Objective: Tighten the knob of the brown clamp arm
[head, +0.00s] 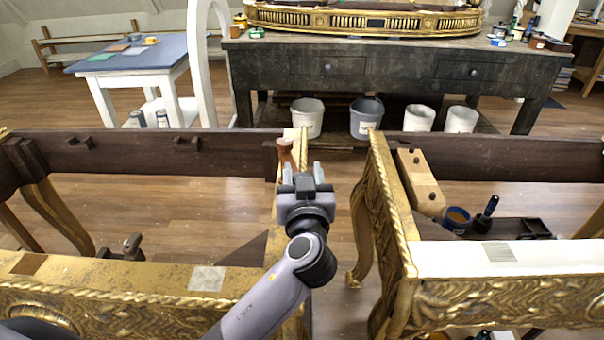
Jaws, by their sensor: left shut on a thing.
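A reddish-brown piece, which looks like the brown clamp arm (286,152), is at the inner rail of the left gilt console frame (60,277). Its near end is hidden behind my gripper. My left gripper (303,170) reaches forward over this rail, its two pale fingers pointing away from me. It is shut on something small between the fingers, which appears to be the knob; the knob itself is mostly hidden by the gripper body. My right gripper is not in view.
A second gilt frame (395,215) stands to the right across a floor gap. Buckets (307,116) stand under a dark workbench (400,70) behind. A blue-topped table (135,55) is back left.

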